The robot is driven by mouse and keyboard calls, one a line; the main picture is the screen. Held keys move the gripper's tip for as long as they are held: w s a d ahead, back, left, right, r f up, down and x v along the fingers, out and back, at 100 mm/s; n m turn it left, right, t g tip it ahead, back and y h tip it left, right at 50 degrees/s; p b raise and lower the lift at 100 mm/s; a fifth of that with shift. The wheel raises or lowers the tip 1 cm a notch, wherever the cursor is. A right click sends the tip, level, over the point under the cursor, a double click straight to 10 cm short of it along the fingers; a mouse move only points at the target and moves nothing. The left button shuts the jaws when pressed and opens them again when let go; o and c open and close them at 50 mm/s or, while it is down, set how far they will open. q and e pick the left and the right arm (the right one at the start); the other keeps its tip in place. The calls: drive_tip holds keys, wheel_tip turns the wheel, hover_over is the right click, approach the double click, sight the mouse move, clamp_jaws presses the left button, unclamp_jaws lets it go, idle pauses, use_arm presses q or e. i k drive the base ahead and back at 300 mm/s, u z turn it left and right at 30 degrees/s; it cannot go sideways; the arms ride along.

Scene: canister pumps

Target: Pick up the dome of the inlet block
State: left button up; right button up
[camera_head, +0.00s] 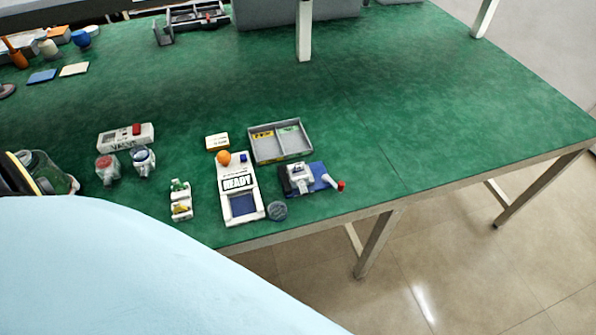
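A blue block with a white and grey body on top (300,178) and a red-tipped lever (340,186) sits near the front edge of the table; it may be the inlet block. A small round, greyish see-through piece (277,211) that looks like a dome lies on the table at its front left, apart from it. It is too small to tell for certain which part is the inlet block's dome. Neither of my grippers is in view.
A white device marked READY (237,184) stands left of the dome-like piece. A grey two-compartment tray (280,141) is behind. Two clear jars (108,168) (143,160) and a white box with a red button (126,137) are farther left. The green table (450,120) is clear at right.

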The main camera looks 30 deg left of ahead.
sight(278, 211)
drive_tip(key=u, duration=0.1)
drive_tip(key=k, duration=0.15)
drive_tip(key=u, duration=1.05)
